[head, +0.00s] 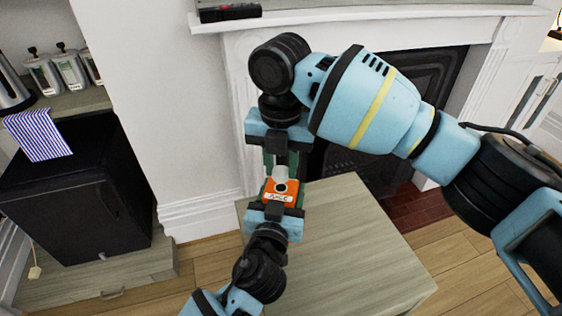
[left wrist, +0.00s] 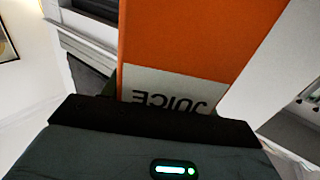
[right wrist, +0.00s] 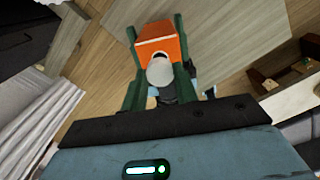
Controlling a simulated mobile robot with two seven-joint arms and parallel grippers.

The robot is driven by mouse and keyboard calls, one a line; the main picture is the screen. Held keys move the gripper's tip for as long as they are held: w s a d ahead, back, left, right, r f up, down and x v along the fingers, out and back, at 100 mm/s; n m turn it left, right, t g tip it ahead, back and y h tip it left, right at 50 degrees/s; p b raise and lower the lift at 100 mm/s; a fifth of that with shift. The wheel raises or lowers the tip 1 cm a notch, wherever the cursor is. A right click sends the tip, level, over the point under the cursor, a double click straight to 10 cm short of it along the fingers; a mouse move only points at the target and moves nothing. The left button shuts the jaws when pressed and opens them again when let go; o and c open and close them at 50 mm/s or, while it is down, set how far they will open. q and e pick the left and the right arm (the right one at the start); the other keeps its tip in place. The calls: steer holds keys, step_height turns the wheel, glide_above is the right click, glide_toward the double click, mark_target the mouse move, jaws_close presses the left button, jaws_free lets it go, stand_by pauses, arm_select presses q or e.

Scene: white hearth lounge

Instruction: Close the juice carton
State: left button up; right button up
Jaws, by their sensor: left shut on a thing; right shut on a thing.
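The orange juice carton (head: 273,195) is held above the wooden table, with a round dark opening in its top in the head view. My left gripper (head: 280,203) is shut on the carton. In the left wrist view the carton (left wrist: 190,40) fills the middle, its JUICE lettering upside down. My right gripper (head: 281,166) is shut on a white cap (head: 281,173) close by the opening. In the right wrist view the white cap (right wrist: 160,72) is between the green fingers, with the orange carton (right wrist: 160,42) beyond it. The cap appears off the opening; the exact gap is unclear.
The wooden table (head: 350,250) below is bare where visible. A white fireplace (head: 240,70) with a dark opening stands behind. A black cabinet (head: 85,195) with a striped cloth (head: 38,134) is at the left, below a shelf with canisters (head: 70,70).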

steer(key=shift+f, duration=0.1)
steer(key=shift+f, duration=0.8)
steer(key=shift+f, duration=0.55)
